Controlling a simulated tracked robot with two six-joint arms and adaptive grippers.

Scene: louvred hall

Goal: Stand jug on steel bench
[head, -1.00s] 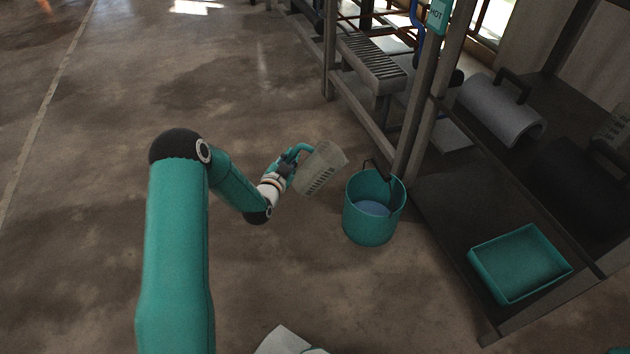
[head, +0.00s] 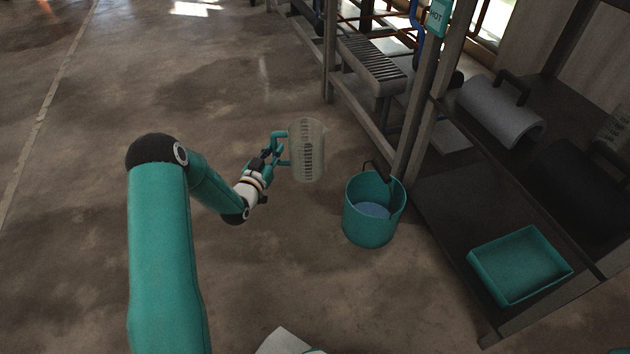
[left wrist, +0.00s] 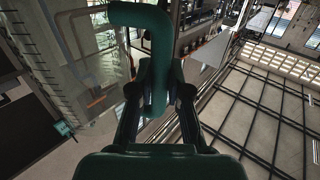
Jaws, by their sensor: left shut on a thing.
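A clear jug (head: 306,150) with dark graduation marks and a teal handle is held in the air in the head view, roughly upright. My left gripper (head: 272,158) is shut on its handle, left of the jug body. In the left wrist view the teal handle (left wrist: 158,60) lies between the fingers of my left gripper (left wrist: 160,95), and the clear jug wall (left wrist: 88,60) shows to the left. I cannot tell whether the jug holds liquid. I cannot tell for sure which surface is the steel bench. My right gripper is not in view.
A teal bucket (head: 372,228) with bluish liquid stands on the floor, right of and below the jug. A dark shelf rack (head: 440,215) holds a teal tray (head: 520,264) and a grey curved case (head: 500,110). A grey slatted surface (head: 372,62) lies behind. Floor at left is clear.

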